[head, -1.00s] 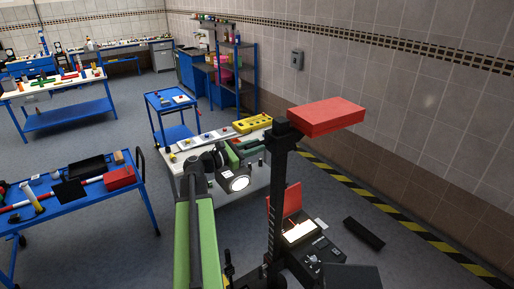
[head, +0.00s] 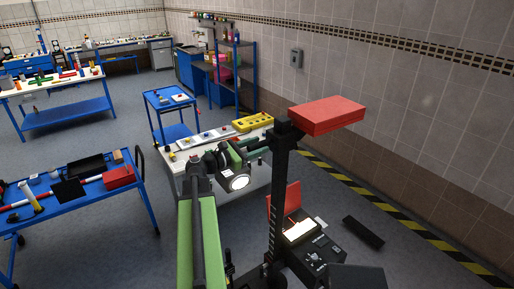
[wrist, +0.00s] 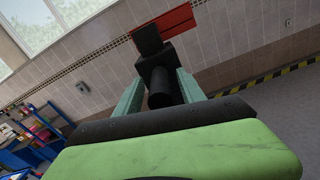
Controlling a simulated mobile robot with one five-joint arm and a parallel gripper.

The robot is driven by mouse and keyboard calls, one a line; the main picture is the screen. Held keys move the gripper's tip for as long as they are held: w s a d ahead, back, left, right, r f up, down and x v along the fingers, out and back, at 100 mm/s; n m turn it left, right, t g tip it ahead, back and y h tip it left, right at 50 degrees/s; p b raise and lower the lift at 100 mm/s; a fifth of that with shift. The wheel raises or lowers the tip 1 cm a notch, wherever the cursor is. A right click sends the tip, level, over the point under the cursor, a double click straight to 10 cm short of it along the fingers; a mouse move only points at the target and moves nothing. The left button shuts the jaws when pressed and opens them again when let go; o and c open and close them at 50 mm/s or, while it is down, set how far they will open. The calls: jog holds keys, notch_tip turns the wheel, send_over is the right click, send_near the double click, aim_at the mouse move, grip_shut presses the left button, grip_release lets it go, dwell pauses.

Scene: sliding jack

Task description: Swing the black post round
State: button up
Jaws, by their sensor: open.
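The black post (head: 279,205) stands upright on the dark jack base, with a flat red block (head: 328,115) fixed at its top and reaching right. My gripper (head: 262,146) is just left of the post's top, beside its black head. In the wrist view the two pale green fingers of my gripper (wrist: 160,88) are apart, one on each side of a short black round piece (wrist: 160,98) that joins the post's head. I cannot tell whether either finger touches it. The red block shows behind in the wrist view (wrist: 172,22).
The jack base (head: 318,258) with a red upright plate (head: 284,199) is at the post's foot. A white-topped table (head: 190,152) stands behind my arm. A blue cart (head: 75,190) with tools is at left. A loose black bar (head: 363,232) lies on the floor at right.

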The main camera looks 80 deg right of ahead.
jog(key=v, duration=1.7)
jog(key=shift+a, duration=0.1)
jog(key=w+a+f+n+t+h+b, duration=0.2)
jog(key=w+a+f+b, duration=0.15)
jog(key=w, duration=0.55)
jog(key=w+a+f+n+t+h+b, duration=0.1)
jog(key=w+a+f+n+t+b, duration=0.2)
jog(key=w, duration=0.5)
jog(key=w+a+f+t+y+b, duration=0.2)
jog(key=w+a+f+t+b, duration=0.25)
jog(key=w+a+f, duration=0.9)
jog(key=w+a+f+m+t+y+b, duration=0.1)
jog(key=w+a+f+t+y+b, duration=0.15)
jog(key=a+f, duration=0.5)
jog(key=w+a+f+m+t+y+b, duration=0.15)
jog(key=w+a+f, duration=0.3)
jog(key=a, duration=0.55)
jog(key=a+f+m+y, duration=0.3)
jog(key=a+m+y, duration=0.1)
jog(key=a, duration=0.6)
jog(key=a+f+m+y, duration=0.4)
jog(key=a+y, duration=0.1)
jog(key=a, duration=0.6)
jog(key=shift+s+m, duration=0.3)
jog(key=shift+m, duration=0.05)
